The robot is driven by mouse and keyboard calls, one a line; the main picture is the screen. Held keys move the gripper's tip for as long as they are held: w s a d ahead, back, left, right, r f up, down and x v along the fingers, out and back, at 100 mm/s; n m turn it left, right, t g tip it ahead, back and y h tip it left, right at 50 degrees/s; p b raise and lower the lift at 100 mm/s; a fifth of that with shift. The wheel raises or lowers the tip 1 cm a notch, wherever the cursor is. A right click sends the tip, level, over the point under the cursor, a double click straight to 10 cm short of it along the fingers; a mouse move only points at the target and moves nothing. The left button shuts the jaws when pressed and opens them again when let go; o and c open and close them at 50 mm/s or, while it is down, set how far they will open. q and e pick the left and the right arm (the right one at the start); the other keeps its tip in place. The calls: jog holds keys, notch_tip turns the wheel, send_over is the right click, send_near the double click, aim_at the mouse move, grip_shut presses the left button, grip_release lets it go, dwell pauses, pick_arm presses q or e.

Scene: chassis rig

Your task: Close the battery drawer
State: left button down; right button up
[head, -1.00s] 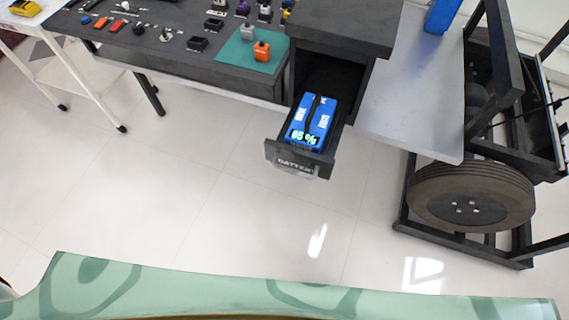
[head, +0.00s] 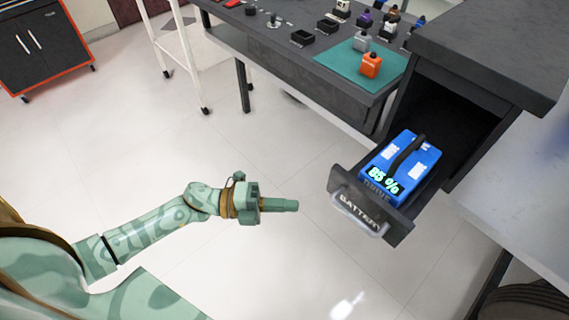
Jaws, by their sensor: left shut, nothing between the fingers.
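The battery drawer (head: 347,196) is pulled out of the dark cabinet (head: 487,75) on the right. Its front carries a BATTERY label and a pale handle. A blue battery (head: 410,165) with a black strap and a lit "85 %" display sits inside the drawer. My left gripper (head: 292,205) is shut and empty, pointing right at the drawer front from a short gap to its left. It does not touch the drawer. My right gripper is not in view.
The workbench (head: 300,62) holds a teal mat (head: 350,68), an orange block (head: 371,65) and several small parts. A white cart (head: 160,45) and a red-edged tool cabinet (head: 38,48) stand at the back left. A dark tire (head: 525,302) shows at bottom right. The floor around my left arm is clear.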

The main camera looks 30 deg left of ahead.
pick_arm(q)
jog(key=w+d+b, duration=0.1)
jog(key=w+d, duration=0.2)
jog(key=w+d+b, duration=0.1)
jog(key=w+d, duration=0.2)
jog(key=shift+d+f, duration=0.2)
jog(key=shift+d, duration=0.1)
jog(key=shift+w+d, duration=0.1)
jog(key=shift+w, duration=0.15)
jog(key=shift+w+r, duration=0.1)
jog(key=shift+w, duration=0.05)
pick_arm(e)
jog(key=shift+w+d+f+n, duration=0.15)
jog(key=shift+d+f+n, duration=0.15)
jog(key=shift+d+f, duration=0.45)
pick_arm(q)
jog(key=shift+d, duration=0.1)
